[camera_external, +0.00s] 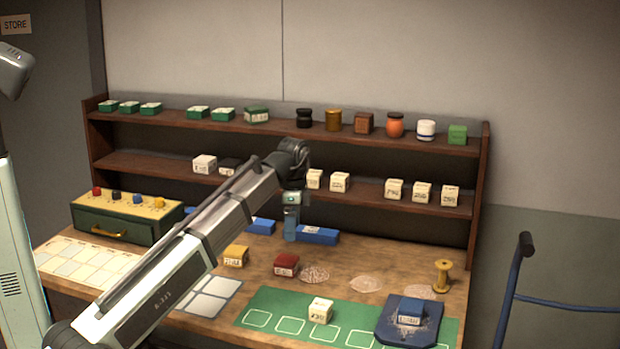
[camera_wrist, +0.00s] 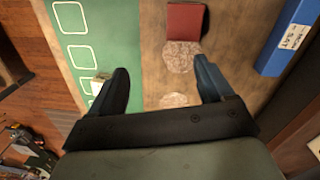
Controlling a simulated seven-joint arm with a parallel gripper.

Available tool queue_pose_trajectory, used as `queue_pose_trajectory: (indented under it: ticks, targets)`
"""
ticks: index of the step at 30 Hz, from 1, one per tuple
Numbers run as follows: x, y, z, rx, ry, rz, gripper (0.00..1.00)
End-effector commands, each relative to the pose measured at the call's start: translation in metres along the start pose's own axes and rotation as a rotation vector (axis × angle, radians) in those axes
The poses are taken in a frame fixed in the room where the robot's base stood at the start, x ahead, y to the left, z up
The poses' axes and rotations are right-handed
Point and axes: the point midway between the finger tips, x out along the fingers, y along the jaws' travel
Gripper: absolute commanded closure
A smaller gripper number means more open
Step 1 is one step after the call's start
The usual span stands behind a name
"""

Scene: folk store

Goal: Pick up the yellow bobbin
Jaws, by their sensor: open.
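The yellow bobbin (camera_external: 442,276) stands upright on the wooden bench at the right, behind the dark blue pad. My gripper (camera_external: 291,232) hangs over the back of the bench, well to the left of the bobbin and apart from it. In the wrist view my gripper (camera_wrist: 165,80) has its two fingers wide apart with nothing between them. Bare wood and round pale patches show below the fingers. I cannot make out the bobbin in the wrist view.
Blue boxes (camera_external: 318,235) lie near my gripper. A red box (camera_external: 286,265) and yellow box (camera_external: 236,256) stand on the bench. A green mat (camera_external: 262,303) bears a cream box (camera_external: 320,310); a dark blue pad (camera_external: 396,333) bears a blue box (camera_external: 410,312). Shelves (camera_external: 380,140) stand behind.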

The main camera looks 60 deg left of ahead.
Motion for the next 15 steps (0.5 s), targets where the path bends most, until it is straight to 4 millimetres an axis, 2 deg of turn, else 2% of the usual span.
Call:
queue_pose_trajectory:
  ticks: [1,5,12,15]
  targets:
    - [-0.001,0.003,-0.026,0.035,-0.005,0.004,0.19]
    - [0.0,0.018,-0.082,0.113,-0.017,0.011,0.19]
    - [0.003,0.05,-0.192,0.258,-0.036,0.019,0.19]
    - [0.003,0.062,-0.23,0.314,-0.041,0.019,0.19]
